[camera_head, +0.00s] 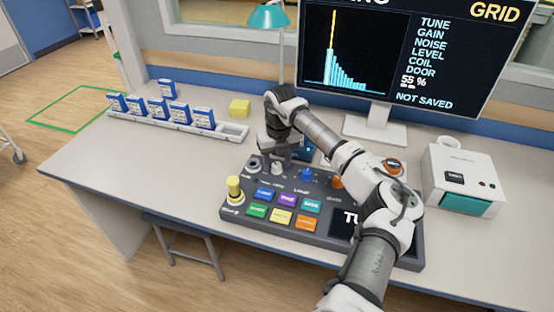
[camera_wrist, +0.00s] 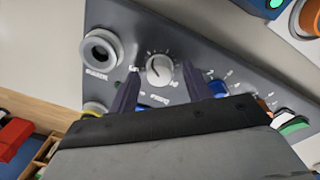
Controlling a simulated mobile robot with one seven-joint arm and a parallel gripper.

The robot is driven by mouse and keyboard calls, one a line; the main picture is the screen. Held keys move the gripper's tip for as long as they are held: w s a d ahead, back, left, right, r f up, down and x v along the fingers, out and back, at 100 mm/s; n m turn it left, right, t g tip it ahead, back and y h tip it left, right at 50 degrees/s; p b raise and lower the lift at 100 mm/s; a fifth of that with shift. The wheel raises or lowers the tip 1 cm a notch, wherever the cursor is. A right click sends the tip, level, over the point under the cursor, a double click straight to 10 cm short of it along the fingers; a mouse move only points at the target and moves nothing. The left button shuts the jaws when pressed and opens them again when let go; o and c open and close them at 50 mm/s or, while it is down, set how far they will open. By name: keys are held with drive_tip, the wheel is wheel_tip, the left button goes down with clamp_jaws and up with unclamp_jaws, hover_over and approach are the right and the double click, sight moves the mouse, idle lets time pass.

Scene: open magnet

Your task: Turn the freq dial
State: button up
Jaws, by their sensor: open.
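The control console (camera_head: 232,212) lies on the desk with a row of knobs along its back edge. A light grey dial (camera_wrist: 160,70) with a white pointer line and tick marks sits near the middle of the wrist view; its label is too small to read. It also shows in the head view (camera_head: 278,168), below my gripper (camera_head: 278,157). My gripper is open, with its two dark fingers (camera_wrist: 161,76) pointing at the console on either side of the dial. I cannot tell whether they touch it.
A grey ring socket (camera_wrist: 101,48) and a blue knob (camera_wrist: 218,88) flank the dial. A yellow-topped post (camera_head: 233,187) and coloured buttons (camera_head: 282,217) are on the console. A monitor (camera_head: 400,50) and a white box (camera_head: 462,168) stand behind and right.

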drive_tip(key=shift+f, duration=0.1)
drive_tip(key=c, duration=1)
drive_tip(key=n+b, duration=0.2)
drive_tip(key=shift+f+n, duration=0.1)
drive_tip(key=shift+n, duration=0.3)
drive_tip(key=shift+n+b, duration=0.65)
drive_tip(key=shift+n, duration=0.65)
drive_tip(key=o, duration=1)
